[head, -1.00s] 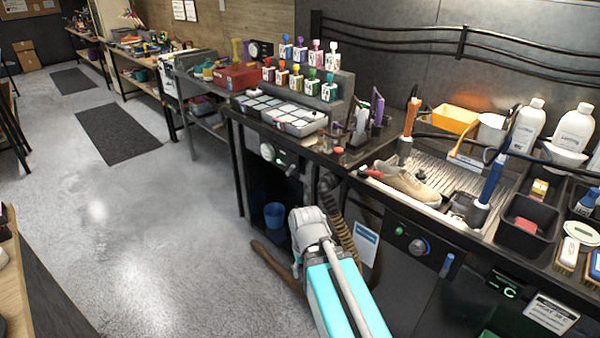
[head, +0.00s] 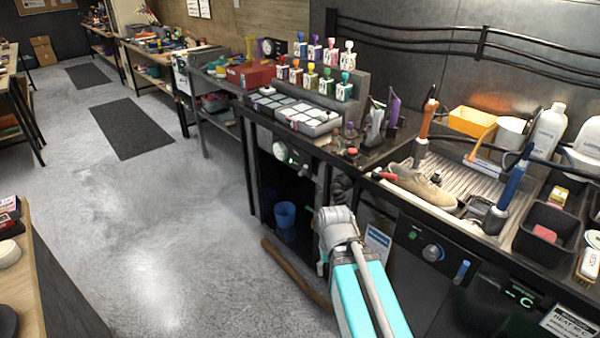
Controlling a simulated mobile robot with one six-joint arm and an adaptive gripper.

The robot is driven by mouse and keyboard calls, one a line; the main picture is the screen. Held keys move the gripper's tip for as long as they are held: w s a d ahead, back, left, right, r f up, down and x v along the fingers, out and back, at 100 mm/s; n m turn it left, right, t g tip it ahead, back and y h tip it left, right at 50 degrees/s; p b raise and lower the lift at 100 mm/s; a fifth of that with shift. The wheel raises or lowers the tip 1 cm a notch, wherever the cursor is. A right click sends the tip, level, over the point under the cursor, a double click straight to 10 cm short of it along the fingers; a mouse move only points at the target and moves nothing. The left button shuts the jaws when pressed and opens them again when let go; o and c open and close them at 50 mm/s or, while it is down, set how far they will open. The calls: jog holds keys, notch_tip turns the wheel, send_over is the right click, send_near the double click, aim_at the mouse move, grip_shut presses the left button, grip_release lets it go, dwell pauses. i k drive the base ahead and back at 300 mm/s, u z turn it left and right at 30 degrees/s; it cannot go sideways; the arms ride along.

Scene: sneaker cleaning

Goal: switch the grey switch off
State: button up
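I cannot tell for certain which control is the grey switch. A pale round knob (head: 280,151) sits on a panel under the left part of the workbench, with a green-lit mark beside it. A second panel to the right, below the sink, carries a round knob (head: 432,252) with a blue tint and a small green button. My arm, teal with pale grey joints, reaches up from the bottom of the head view in front of the bench. Its pale joint is below and right of the pale knob, apart from it in the picture. I cannot see my gripper's fingers.
The workbench (head: 370,158) holds a beige sneaker (head: 425,186) by the sink, small colored bottles and tools. A blue cup (head: 285,214) stands below. A brown hose-like length (head: 298,275) lies on the floor. The floor to the left is clear, with dark mats.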

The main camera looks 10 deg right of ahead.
aim_at(304, 170)
jog(key=u, duration=0.05)
jog(key=i, duration=0.95)
jog(key=z, duration=0.05)
